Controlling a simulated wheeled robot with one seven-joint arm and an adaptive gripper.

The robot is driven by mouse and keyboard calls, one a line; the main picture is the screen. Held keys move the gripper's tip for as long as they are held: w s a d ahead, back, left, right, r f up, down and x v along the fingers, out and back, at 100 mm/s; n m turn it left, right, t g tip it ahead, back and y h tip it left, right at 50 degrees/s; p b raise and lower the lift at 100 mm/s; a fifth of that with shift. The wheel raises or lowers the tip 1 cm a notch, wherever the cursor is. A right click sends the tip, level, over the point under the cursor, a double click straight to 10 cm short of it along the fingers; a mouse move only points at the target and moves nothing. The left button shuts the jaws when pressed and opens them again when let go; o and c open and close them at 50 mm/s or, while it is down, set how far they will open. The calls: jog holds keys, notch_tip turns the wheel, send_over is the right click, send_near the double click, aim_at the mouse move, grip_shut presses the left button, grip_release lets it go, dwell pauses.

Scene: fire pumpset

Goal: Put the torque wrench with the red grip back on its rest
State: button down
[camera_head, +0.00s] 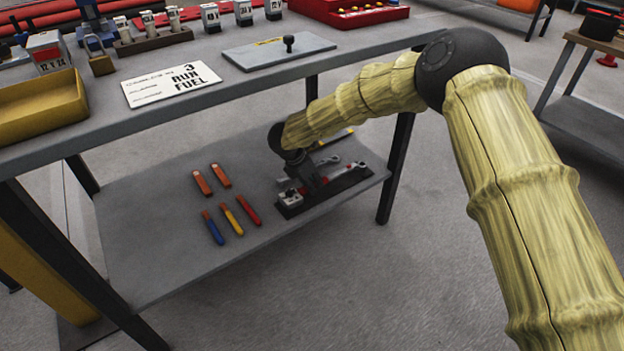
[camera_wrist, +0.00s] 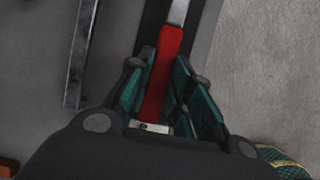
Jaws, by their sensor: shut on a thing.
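The torque wrench with the red grip shows in the wrist view, its red grip (camera_wrist: 165,72) between my fingers and its steel shaft (camera_wrist: 179,12) running toward the top edge. My gripper (camera_wrist: 163,88) is shut on the red grip. A long dark rest (camera_wrist: 152,22) lies under the wrench in the wrist view. In the head view my gripper (camera_head: 310,178) is low over the dark rest (camera_head: 337,188) on the lower shelf, and hides much of the wrench. I cannot tell whether the wrench touches the rest.
A steel bar (camera_wrist: 82,55) lies left of the rest in the wrist view. On the lower shelf (camera_head: 165,255), several coloured tools (camera_head: 231,219) lie left of my gripper. The bench top (camera_head: 245,95) overhangs the shelf and carries a sign (camera_head: 171,86) and a grey plate (camera_head: 279,52).

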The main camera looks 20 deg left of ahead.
jog(key=shift+f, duration=0.6)
dwell(0.6)
jog(key=c, duration=1.2)
grip_release()
jog(key=shift+r+p, duration=2.3)
jog(key=shift+r, duration=0.65)
